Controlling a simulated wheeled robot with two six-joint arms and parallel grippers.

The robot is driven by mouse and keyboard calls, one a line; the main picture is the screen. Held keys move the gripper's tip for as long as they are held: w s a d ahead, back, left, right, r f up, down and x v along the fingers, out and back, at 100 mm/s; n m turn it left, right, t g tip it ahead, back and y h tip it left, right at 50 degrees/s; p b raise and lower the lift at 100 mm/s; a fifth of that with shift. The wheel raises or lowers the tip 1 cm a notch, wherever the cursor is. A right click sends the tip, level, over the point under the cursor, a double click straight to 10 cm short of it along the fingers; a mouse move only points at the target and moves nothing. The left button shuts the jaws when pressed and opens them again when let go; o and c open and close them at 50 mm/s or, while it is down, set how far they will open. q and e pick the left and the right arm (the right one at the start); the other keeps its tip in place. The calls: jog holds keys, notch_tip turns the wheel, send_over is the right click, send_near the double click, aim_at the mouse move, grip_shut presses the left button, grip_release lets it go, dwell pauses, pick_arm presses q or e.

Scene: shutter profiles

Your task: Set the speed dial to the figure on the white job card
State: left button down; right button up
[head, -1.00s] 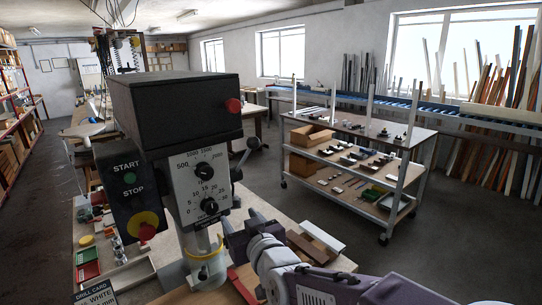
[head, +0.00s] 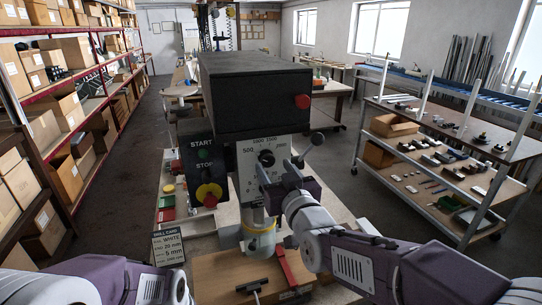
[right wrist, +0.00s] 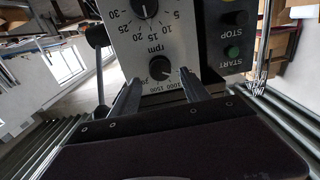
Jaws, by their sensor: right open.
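The speed dial (head: 266,158) is a black knob on the white front plate of the black drill head (head: 255,95). In the right wrist view the speed dial (right wrist: 159,68) shows upside down, with rpm figures around it; its exact setting is unclear. My right gripper (head: 278,170) is open in front of the plate. In the right wrist view its fingers stand on either side of the dial, and I cannot tell whether they touch it. My left gripper is out of view.
A start/stop box (head: 203,170) with a yellow-and-red stop button is left of the plate. A second dial (right wrist: 145,8) is beside the speed dial. A lever with a black ball (head: 317,138) juts out at right. A black T-handled piece (head: 253,286) lies on the wooden board.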

aim_at(268, 161)
jog(key=p+x, duration=0.1)
jog(key=x, duration=0.2)
jog(key=shift+w, duration=0.3)
jog(key=shift+a, duration=0.35)
jog(key=shift+d, duration=0.15)
jog(key=shift+c, duration=1.4)
grip_shut()
jog(key=shift+f+m+b, duration=0.2)
jog(key=shift+m+b, duration=0.4)
jog(key=shift+b, duration=0.3)
jog(key=m+b, duration=0.3)
jog(key=b, duration=0.1)
jog(key=shift+d+f+m+b, duration=0.1)
jog(key=shift+m+b, duration=0.3)
pick_arm(q)
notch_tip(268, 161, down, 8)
jog(key=b, duration=0.3)
pick_arm(e)
jog(key=shift+m, duration=1.4)
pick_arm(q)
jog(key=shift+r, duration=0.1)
